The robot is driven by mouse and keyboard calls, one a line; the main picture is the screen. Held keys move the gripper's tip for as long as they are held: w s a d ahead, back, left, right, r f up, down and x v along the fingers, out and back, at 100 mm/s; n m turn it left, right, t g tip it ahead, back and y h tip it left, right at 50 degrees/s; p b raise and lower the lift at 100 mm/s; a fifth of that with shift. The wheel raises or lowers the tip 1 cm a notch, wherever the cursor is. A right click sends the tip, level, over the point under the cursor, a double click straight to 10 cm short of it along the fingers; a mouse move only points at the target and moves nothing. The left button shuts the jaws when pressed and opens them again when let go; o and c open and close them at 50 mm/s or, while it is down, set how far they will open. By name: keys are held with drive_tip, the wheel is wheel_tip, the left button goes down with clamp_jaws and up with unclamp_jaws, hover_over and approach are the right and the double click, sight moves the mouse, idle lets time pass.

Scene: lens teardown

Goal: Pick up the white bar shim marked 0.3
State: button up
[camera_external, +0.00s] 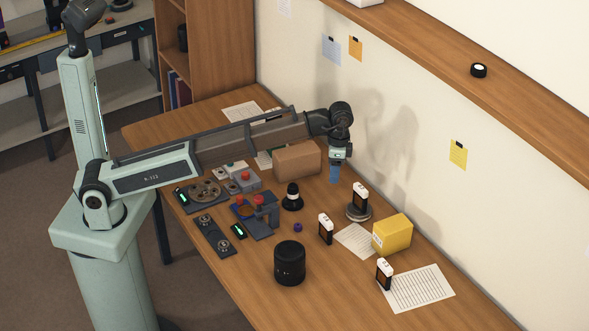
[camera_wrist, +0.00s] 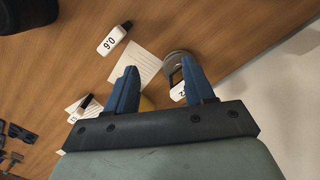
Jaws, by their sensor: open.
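Several white-topped shims with dark lower parts stand about the table. One (camera_external: 326,229) stands left of a paper sheet; it reads 0.6 in the wrist view (camera_wrist: 110,42). One (camera_external: 361,192) stands on a round grey disc (camera_external: 352,217); in the wrist view it (camera_wrist: 177,91) is partly behind a finger, its mark unclear. One (camera_external: 384,273) stands by the lined sheet, and its mark is unreadable in the wrist view (camera_wrist: 84,103). I cannot tell which is 0.3. My gripper (camera_external: 334,177) is open and empty, above the table behind the disc; its blue fingers also show in the wrist view (camera_wrist: 159,68).
A yellow box (camera_external: 391,234) stands close to the disc. A black cylinder (camera_external: 289,263) stands at the front, a cardboard box (camera_external: 297,160) at the back. Control panels and small parts fill the left. The wall (camera_external: 400,140) rises close behind my gripper.

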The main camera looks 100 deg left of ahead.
drive_tip(key=w+d+f+m, duration=0.1)
drive_tip(key=w+d+m, duration=0.1)
drive_tip(key=w+d, duration=0.75)
drive_tip(key=w+d+f+m, duration=0.2)
drive_tip(key=w+d+m, duration=0.15)
drive_tip(key=d, duration=1.05)
drive_tip(key=m, duration=0.3)
hover_over(384, 274)
drive_tip(key=s+a, duration=0.1)
drive_tip(key=a, duration=0.1)
drive_tip(key=shift+d+r, duration=0.1)
drive_tip(key=m, duration=0.3)
drive_tip(key=shift+w+t, duration=0.3)
drive_tip(key=shift+t, duration=0.1)
drive_tip(key=shift+m, duration=0.25)
wheel_tip(384, 274, down, 8)
drive_tip(key=shift+w+d+f, duration=0.1)
drive_tip(key=shift+f, duration=1.4)
drive_tip(key=shift+w+f, duration=0.1)
drive_tip(key=shift+f, duration=1.35)
drive_tip(key=shift+c, duration=0.2)
clamp_jaws()
